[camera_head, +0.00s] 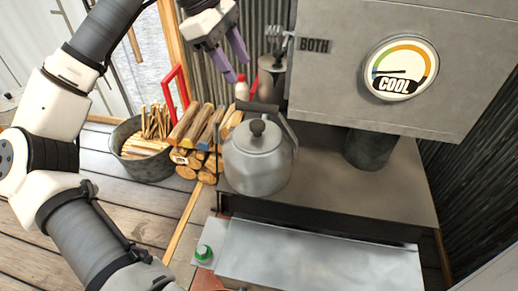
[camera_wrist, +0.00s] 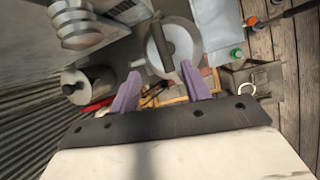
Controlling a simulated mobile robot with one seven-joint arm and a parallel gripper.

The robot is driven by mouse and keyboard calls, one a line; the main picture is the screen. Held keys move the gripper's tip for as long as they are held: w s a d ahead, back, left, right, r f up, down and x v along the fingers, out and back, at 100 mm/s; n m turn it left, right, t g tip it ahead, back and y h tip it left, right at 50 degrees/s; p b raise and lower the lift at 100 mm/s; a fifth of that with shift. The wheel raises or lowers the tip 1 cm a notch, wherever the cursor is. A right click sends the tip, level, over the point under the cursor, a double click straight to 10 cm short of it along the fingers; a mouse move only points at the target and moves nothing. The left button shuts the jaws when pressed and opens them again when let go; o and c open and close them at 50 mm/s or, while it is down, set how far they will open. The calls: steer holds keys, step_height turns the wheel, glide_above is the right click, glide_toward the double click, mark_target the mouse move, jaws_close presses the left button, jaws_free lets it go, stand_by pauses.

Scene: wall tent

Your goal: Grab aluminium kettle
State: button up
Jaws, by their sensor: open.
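The aluminium kettle (camera_head: 257,168) stands upright on the stove top, with a dark lid knob and a dark handle arched over it. In the wrist view the kettle (camera_wrist: 188,42) is seen from above, beyond the fingertips, with its dark handle running across it. My gripper (camera_head: 238,72) has purple fingers and is open and empty. It is above and a little left of the kettle in the head view, apart from it. In the wrist view the two fingers of my gripper (camera_wrist: 159,72) are spread below the kettle, with nothing between them.
A grey oven box (camera_head: 340,75) with a round gauge and the stove pipe (camera_head: 370,150) stand right of the kettle. Stacked firewood (camera_head: 190,158) and a metal tub (camera_head: 130,165) are on the left.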

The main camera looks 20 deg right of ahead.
mark_target(256, 107)
steer(key=x, duration=0.6)
steer(key=shift+s+d+f+p, duration=0.1)
steer(key=shift+f+p, duration=0.1)
steer(key=shift+p, duration=0.15)
steer(key=shift+a+p+x, duration=0.15)
steer(key=shift+p+x, duration=0.35)
steer(key=shift+x, duration=0.8)
steer(key=shift+a+p+x, duration=0.2)
steer(key=shift+p+x, duration=0.3)
steer(key=shift+x, duration=0.85)
steer(key=shift+f, duration=0.15)
jaws_close()
